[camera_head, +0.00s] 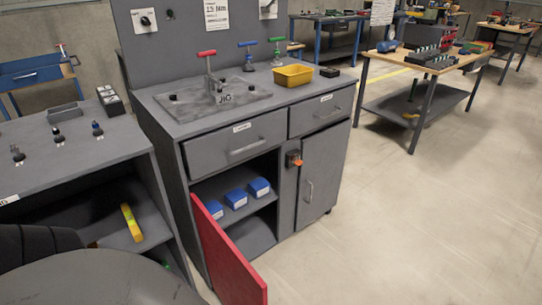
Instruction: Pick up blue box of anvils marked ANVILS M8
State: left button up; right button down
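Three blue boxes with white labels stand in a row on the upper shelf inside an open grey cabinet: a left one (214,209), a middle one (236,198) and a right one (259,187). The label print is too small to read, so I cannot tell which is marked ANVILS M8. The cabinet's red door (228,254) stands swung open toward the front left, its top edge just beside the left box. Neither of my grippers shows in this view.
The bench top (185,107) above carries a jig plate (240,104), a yellow bin (293,75) and T-handled tools. A closed grey door (322,176) is right of the opening. A dark rounded shape (95,278) fills the lower left. The floor (400,230) at right is clear.

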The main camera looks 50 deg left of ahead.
aim_at(215, 208)
jog(key=i, duration=1.9)
jog(key=u, duration=2.85)
